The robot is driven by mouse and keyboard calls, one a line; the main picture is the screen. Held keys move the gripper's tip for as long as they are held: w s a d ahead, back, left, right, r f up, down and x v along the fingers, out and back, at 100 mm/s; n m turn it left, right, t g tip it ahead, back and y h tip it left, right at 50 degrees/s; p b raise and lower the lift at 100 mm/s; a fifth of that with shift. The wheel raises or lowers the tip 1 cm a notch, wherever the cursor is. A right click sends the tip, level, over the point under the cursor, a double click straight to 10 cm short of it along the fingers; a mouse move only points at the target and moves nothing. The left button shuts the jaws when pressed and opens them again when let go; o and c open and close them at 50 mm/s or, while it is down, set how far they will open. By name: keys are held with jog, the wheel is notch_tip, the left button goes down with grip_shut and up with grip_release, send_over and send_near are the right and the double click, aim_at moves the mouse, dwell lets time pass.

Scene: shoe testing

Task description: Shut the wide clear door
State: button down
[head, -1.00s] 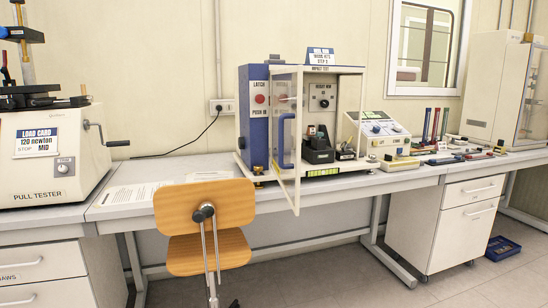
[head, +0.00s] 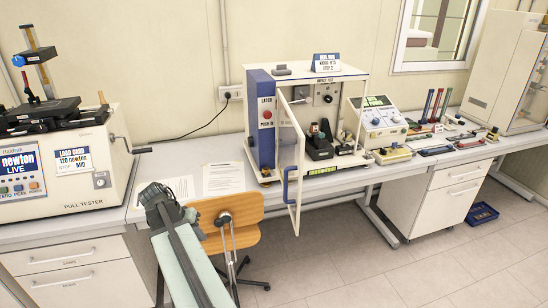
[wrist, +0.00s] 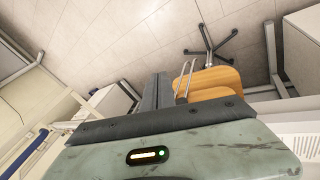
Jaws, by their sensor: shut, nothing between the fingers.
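The wide clear door (head: 290,160) hangs on the left side of the impact test cabinet (head: 306,72). It stands open and swings out past the bench's front edge. A blue handle (head: 289,184) is on its face. My gripper (head: 160,196) is shut and empty, left of the door and apart from it, over the bench near the chair. In the wrist view my gripper (wrist: 158,90) also shows, with its fingers together and nothing between them. A blue bar, possibly the door's handle, shows at the lower left of the wrist view.
A wooden chair (head: 228,222) stands in front of the bench, close to my arm. The pull tester (head: 75,165) stands at left. A control box (head: 384,120) and small tools lie right of the cabinet.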

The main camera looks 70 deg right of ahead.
jog(key=s+d+r+m+g+p, duration=0.1)
jog(key=s+d+r+m+p, duration=0.1)
jog(key=s+d+r+p, duration=0.4)
jog(key=s+d+r+m+g+p, duration=0.1)
jog(key=s+d+r+m+p, duration=0.2)
jog(key=r, duration=0.5)
jog(key=s+d+r+m+g+p, duration=0.1)
jog(key=s+d+r+p, duration=0.35)
jog(key=r, duration=0.25)
jog(key=s+r+b+x, duration=0.1)
jog(key=b+x, duration=0.6)
jog(key=x, duration=0.5)
jog(key=shift+s+a+b, duration=0.25)
jog(key=shift+s+b, duration=0.05)
jog(key=shift+s, duration=0.15)
